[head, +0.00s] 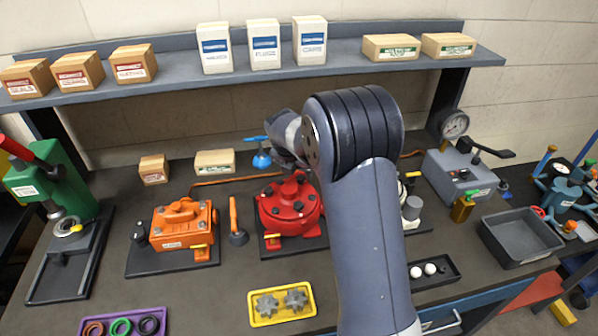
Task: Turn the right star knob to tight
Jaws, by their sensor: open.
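Two grey star-shaped pieces lie side by side in a yellow tray (254,318) at the front middle of the bench. The right star-shaped piece (296,299) and the left star-shaped piece (266,305) both show from above. I cannot tell whether either is the star knob, or how tight any knob is. My arm rises from the front and bends away towards the back left, above the red round housing (275,208). My gripper's fingers do not show. The arm covers the right part of the red housing and much of a pale unit (411,207) to its right.
An orange motor (183,227) and a green press (65,180) stand at left. A grey gauge box (460,180) and an empty grey bin (520,240) are at right. Boxes line the back shelf (180,79). A purple ring tray (160,312) lies front left.

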